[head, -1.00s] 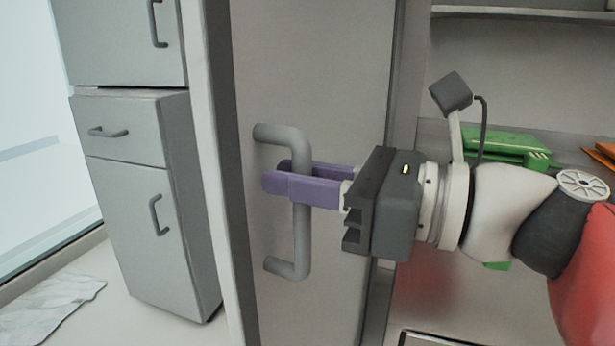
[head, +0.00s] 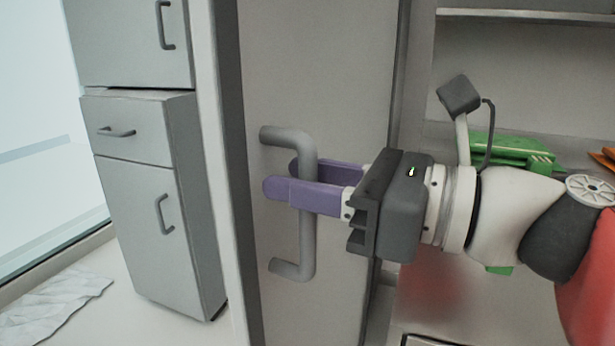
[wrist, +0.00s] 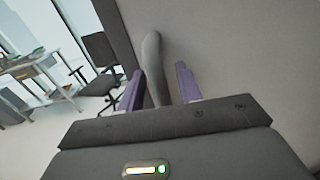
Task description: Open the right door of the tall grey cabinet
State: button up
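The grey cabinet door (head: 350,60) stands upright in the head view. A vertical grey bar handle (head: 307,240) is fixed near its left side. My gripper (head: 292,180) reaches it from the right, with its purple fingers on either side of the bar. The fingers are spread, with space between them. In the wrist view the handle (wrist: 153,65) passes between the two fingers, closer to the left one, and my gripper (wrist: 160,88) is open around it. I cannot tell whether a finger touches the bar.
A lower grey cabinet (head: 135,215) with a drawer and door stands at the left, by a window. Shelving with green items (head: 505,150) is at the right behind my arm. A black chair (wrist: 103,65) and a table (wrist: 30,68) show in the wrist view.

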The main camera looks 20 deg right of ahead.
jog(key=v, duration=0.8)
dwell(0.4)
